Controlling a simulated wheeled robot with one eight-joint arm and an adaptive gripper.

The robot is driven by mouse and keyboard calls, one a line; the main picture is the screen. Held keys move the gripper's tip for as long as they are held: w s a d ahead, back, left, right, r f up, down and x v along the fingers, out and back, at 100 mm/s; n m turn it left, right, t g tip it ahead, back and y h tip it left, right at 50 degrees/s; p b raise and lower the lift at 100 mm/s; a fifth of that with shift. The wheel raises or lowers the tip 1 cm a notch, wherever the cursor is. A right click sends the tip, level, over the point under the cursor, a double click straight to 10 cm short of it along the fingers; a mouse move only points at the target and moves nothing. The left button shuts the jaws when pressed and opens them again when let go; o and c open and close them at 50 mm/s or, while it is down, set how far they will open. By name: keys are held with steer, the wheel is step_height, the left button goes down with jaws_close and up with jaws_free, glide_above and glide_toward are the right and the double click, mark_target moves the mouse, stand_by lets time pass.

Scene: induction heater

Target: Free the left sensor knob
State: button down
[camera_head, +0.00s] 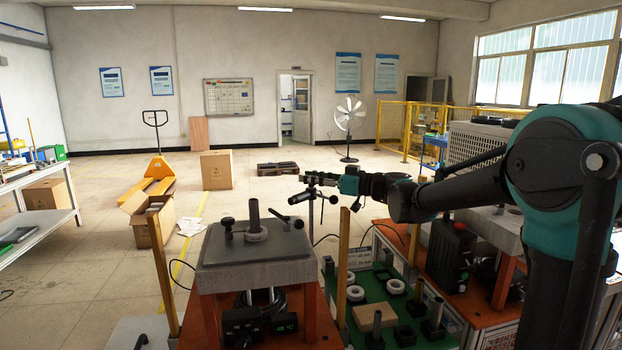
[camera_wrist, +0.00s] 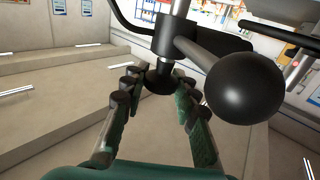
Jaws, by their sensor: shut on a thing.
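My gripper (camera_head: 312,179) reaches left over the workstations in the head view, level with the top of a thin dark sensor stand (camera_head: 310,208). In the wrist view my gripper (camera_wrist: 157,82) has its two ribbed fingers closed around a small dark knob (camera_wrist: 158,79), the sensor knob. This knob joins a short shaft under a black clamp block (camera_wrist: 176,38) on the stand's post. A large black ball (camera_wrist: 245,88) on a rod sticks out to the right of the fingers. In the head view the knob is too small to make out.
A grey plate (camera_head: 222,250) with an upright cylinder (camera_head: 254,216) stands left of the stand. A green board (camera_head: 390,320) with white rings and blocks lies right of it. The floor behind is mostly open, with boxes and a pallet truck (camera_head: 158,175).

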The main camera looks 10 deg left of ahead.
steer(key=n+g, duration=0.2)
steer(key=g, duration=0.2)
steer(key=n+g, duration=0.3)
steer(key=g, duration=0.1)
steer(key=shift+w, duration=0.1)
steer(key=n+g+h, duration=0.1)
steer(key=n+g, duration=0.1)
steer(key=g, duration=0.1)
steer(key=n+g+h, duration=0.2)
steer(key=n+g, duration=0.1)
steer(key=g, duration=0.1)
steer(key=shift+h, duration=0.3)
steer(key=shift+n+g, duration=0.3)
steer(key=c, duration=1.2)
jaws_free()
step_height(320, 180, up, 10)
